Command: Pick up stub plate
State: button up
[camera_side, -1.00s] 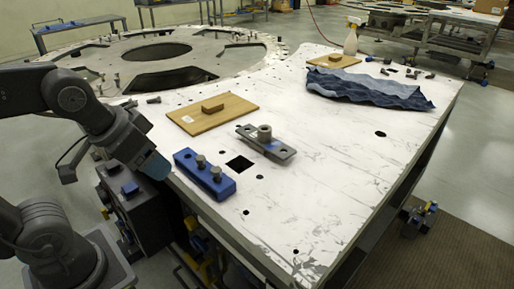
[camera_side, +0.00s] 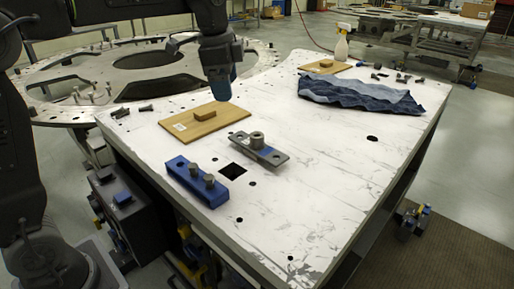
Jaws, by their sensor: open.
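The stub plate is a flat grey metal bar (camera_side: 272,157) with a short round stub standing on it. It lies flat on the white table top, right of the blue block and beside a square hole. My gripper (camera_side: 221,94) points down above the far part of the table, up and to the left of the stub plate in the picture. It is apart from the plate and nothing shows in it. Its blue fingertips are small here, and the gap between them is hard to see.
A blue block (camera_side: 194,179) with two bolts sits at the near left edge of the white table (camera_side: 320,185). A wooden board (camera_side: 180,126) with a small wood block lies behind. A blue cloth (camera_side: 360,97) lies farther back. The table's right front is clear.

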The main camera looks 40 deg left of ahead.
jog(key=w+a+f+m+g, duration=0.2)
jog(key=w+f+m, duration=0.35)
jog(key=w, duration=0.55)
send_over(258, 135)
jog(key=shift+m, duration=0.35)
jog(key=f, duration=0.6)
jog(key=s+f, duration=0.1)
jog(key=f, duration=0.2)
jog(key=shift+d+f, duration=0.2)
jog(key=shift+f, duration=1.1)
jog(key=shift+d+f, duration=0.15)
jog(key=shift+f, duration=1.15)
jog(key=shift+c, duration=0.4)
jog(key=shift+w+r, duration=0.1)
jog(key=c, duration=1.3)
jog(key=shift+r, duration=0.1)
